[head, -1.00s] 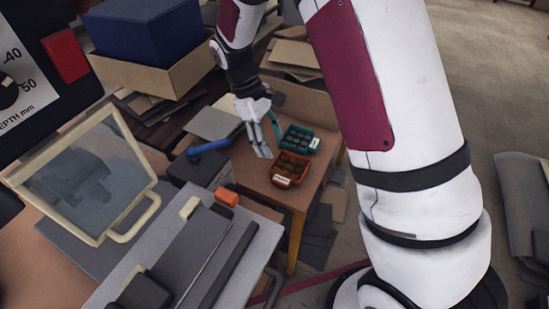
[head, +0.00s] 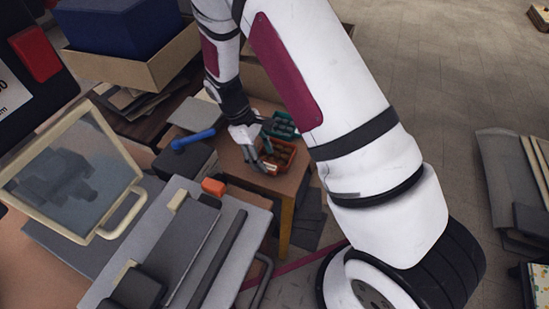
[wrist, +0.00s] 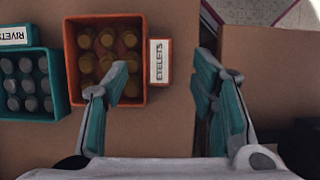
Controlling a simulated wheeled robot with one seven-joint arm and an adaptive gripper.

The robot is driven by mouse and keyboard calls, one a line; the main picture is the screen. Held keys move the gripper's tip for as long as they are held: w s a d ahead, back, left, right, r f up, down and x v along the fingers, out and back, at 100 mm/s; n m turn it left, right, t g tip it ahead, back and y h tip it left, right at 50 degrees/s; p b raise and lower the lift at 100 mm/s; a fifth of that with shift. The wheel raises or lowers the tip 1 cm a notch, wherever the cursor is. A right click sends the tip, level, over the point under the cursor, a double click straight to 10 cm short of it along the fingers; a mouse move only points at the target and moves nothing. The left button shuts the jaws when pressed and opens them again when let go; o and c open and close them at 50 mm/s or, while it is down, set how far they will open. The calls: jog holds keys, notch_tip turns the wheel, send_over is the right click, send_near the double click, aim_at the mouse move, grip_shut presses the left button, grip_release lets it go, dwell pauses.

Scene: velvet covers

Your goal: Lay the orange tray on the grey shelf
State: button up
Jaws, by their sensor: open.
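The orange tray (head: 282,168) holds several brownish round pieces and sits on a small brown table (head: 240,166). In the wrist view the tray (wrist: 69,60) has a white label reading EYELETS on its right side. My gripper (head: 256,158) is at the tray's near left side in the head view. I cannot tell which surface is the grey shelf; a flat grey board (head: 195,115) lies behind the table.
A teal tray (head: 281,125) labelled RIVETS stands close beside the orange one. A blue-handled tool (head: 193,139) and an orange block (head: 213,187) are to the left. A grey bench (head: 248,226) and a framed clear panel (head: 72,175) fill the lower left.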

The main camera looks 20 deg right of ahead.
aim_at(268, 166)
jog(key=x, duration=0.4)
jog(key=shift+w+f, duration=0.15)
jog(key=shift+w, duration=0.05)
jog(key=shift+c, duration=0.2)
grip_shut()
